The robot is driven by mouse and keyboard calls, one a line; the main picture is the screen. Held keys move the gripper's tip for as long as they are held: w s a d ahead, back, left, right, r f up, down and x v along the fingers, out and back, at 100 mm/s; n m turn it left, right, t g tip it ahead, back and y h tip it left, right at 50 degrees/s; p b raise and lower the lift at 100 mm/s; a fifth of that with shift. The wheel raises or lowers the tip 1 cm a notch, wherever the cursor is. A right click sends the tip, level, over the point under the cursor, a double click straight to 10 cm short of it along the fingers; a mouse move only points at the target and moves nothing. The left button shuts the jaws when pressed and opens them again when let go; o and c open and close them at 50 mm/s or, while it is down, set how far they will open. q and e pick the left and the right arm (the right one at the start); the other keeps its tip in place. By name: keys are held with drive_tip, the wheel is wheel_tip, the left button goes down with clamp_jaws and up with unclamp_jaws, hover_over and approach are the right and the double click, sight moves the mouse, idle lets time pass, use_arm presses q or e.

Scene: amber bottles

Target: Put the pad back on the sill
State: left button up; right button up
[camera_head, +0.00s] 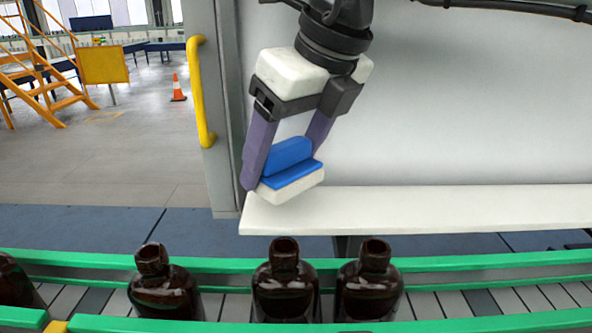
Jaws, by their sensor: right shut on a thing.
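The pad (292,173) is a blue block with a white underside. My right gripper (281,182) comes down from the top and is shut on the pad, one purple finger on each side. The pad is tilted, its right side higher. In the picture it overlaps the left end of the sill (440,205), a long white shelf along the grey wall. I cannot tell whether the pad touches the sill. The rest of the sill is bare. My left gripper is not in view.
Several amber bottles (285,285) stand on the conveyor (238,303) between green rails (470,262), in front of the sill. A yellow handle (203,92) is left of the gripper. An orange cone (177,88) and yellow stairs (42,75) are far back left.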

sight(302, 165)
drive_tip(key=shift+w+d, duration=0.15)
drive_tip(key=shift+d, duration=0.15)
drive_tip(key=f, duration=0.1)
drive_tip(key=d+f, duration=0.1)
drive_tip(key=shift+w+f, duration=0.15)
drive_tip(key=shift+f, duration=0.6)
drive_tip(key=shift+f, duration=0.3)
drive_tip(key=o, duration=1.2)
drive_tip(key=shift+r, duration=0.15)
